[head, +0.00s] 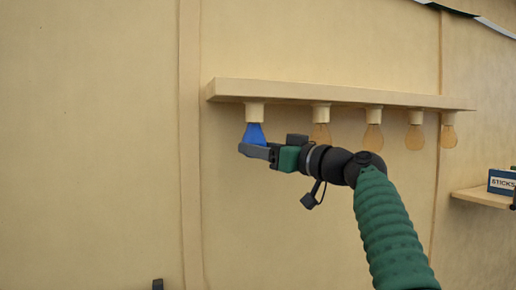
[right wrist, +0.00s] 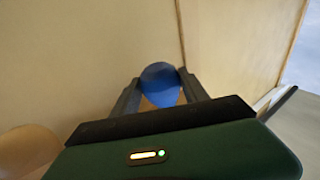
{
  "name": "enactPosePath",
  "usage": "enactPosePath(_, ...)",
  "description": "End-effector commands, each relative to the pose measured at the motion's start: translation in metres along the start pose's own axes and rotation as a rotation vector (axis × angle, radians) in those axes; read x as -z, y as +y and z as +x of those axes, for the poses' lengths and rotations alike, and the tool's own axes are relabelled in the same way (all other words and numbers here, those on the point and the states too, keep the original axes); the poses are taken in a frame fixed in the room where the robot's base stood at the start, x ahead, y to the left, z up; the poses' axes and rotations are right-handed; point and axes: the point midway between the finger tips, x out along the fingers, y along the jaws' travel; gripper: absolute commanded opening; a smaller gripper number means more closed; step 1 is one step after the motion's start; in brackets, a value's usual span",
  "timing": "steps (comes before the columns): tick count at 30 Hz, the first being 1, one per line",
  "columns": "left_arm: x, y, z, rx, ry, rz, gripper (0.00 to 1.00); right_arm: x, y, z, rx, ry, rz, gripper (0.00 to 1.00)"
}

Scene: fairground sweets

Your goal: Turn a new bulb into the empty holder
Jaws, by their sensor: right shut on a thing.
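A blue bulb (head: 254,133) stands upright under the leftmost holder (head: 254,112) on the shelf's underside. Its narrow upper end meets the holder; I cannot tell how far it is turned in. My right gripper (head: 257,151) is shut on the bulb's lower part, coming in from the right. In the right wrist view the bulb (right wrist: 160,84) sits between the two fingers (right wrist: 159,100). A small dark piece at the head view's bottom edge may be the tip of my left gripper (head: 157,284); its jaws cannot be made out.
Amber bulbs (head: 373,137) hang in the other holders, the nearest partly behind my right gripper. The holders hang from a cream shelf (head: 335,92) on the wall. A side shelf (head: 480,198) at right carries a box marked STICKS (head: 502,182). The wall at left is bare.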

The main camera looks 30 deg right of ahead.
Motion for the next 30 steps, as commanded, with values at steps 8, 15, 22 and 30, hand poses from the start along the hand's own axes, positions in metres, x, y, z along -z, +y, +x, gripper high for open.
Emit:
enactPosePath(8, -0.0006, 0.0000, 0.0021, 0.000, 0.000, 0.000, 0.75, -0.0007, -0.0008, -0.0006, -0.002, 0.001, -0.002, 0.29)
enactPosePath(15, -0.0018, 0.0000, 0.0068, 0.000, -0.001, 0.000, 0.75, -0.0055, -0.0008, -0.0010, -0.001, -0.001, -0.002, 0.30)
enactPosePath(22, -0.0020, 0.0000, 0.0075, 0.000, -0.001, 0.000, 0.75, -0.0071, -0.0006, -0.0005, -0.001, -0.003, -0.001, 0.30)
enactPosePath(30, -0.0016, 0.0000, 0.0063, 0.000, -0.001, 0.000, 0.75, -0.0064, -0.0004, 0.0001, -0.001, -0.004, -0.001, 0.29)
